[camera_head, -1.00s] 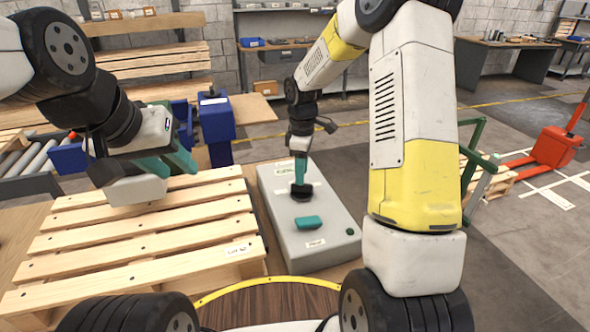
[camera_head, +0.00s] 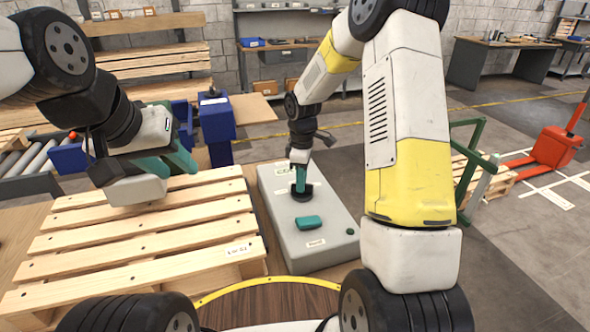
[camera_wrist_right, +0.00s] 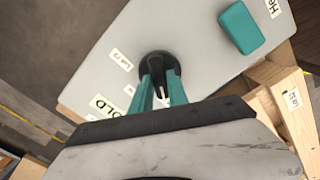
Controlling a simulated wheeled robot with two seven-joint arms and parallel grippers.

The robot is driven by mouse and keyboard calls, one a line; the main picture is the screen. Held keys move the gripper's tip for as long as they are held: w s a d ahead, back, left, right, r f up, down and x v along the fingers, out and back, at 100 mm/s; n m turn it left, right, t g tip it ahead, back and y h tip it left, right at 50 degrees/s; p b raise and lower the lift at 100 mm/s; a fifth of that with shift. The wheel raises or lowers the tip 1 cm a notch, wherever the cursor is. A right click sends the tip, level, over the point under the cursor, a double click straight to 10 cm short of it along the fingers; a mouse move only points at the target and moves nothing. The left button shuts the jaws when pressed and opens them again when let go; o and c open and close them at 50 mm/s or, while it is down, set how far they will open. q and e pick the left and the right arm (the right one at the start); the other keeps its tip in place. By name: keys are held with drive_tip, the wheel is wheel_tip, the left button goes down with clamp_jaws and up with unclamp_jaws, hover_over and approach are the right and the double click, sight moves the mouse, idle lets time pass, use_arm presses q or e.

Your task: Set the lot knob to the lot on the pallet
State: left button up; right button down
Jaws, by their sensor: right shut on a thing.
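A round black knob (camera_head: 303,196) stands on a grey control box; it also shows in the right wrist view (camera_wrist_right: 158,66). My right gripper (camera_head: 301,186) points down, its teal fingers shut on the knob from above; they also show in the right wrist view (camera_wrist_right: 160,84). Small lot labels, one at the knob's left (camera_wrist_right: 122,60), are too small to read surely. My left gripper (camera_head: 172,168) is open and empty above the pallet's far part.
A blue post (camera_head: 216,125) stands behind the pallet. A red pallet jack (camera_head: 556,147) is at the far right.

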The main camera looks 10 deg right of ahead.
drive_tip(key=shift+m, duration=0.3)
drive_tip(key=m, duration=1.1)
drive_tip(key=shift+w, duration=0.1)
drive_tip(key=shift+d, duration=0.1)
idle(0.4)
drive_tip(key=c, duration=1.3)
unclamp_jaws()
drive_tip(key=shift+r, duration=3.9)
